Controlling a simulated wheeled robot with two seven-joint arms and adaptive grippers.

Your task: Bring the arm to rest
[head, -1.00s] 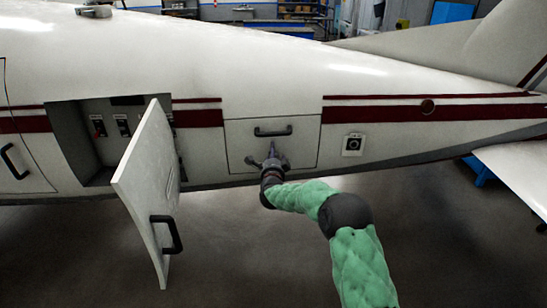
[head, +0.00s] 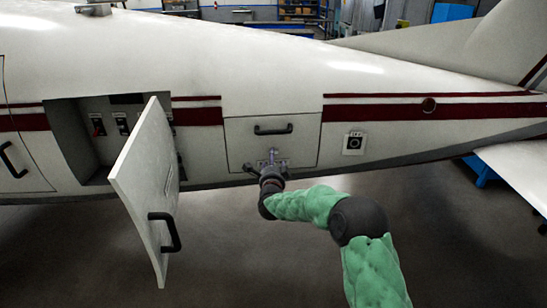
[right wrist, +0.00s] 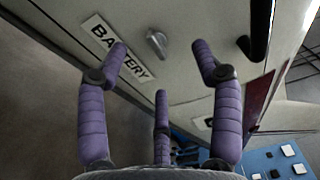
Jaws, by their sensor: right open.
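My right arm, in a green sleeve, comes in from the lower right in the head view. Its right gripper (head: 272,161) is in front of the lower edge of a shut white panel (head: 250,140) in the aircraft's side. In the right wrist view the gripper (right wrist: 160,75) has purple fingers spread apart with nothing between them. Beyond the fingers are a "BATTERY" label (right wrist: 118,45) and a small grey knob (right wrist: 158,43). The panel's black handle (head: 273,130) is above the gripper, clear of it. My left gripper is not in view.
A white door (head: 148,185) with a black handle stands open to the left, sticking out from a recess with switches (head: 110,125). The white fuselage (head: 270,60) spans the view. The grey floor (head: 450,240) at the right is clear. A wing-like surface juts in at the right.

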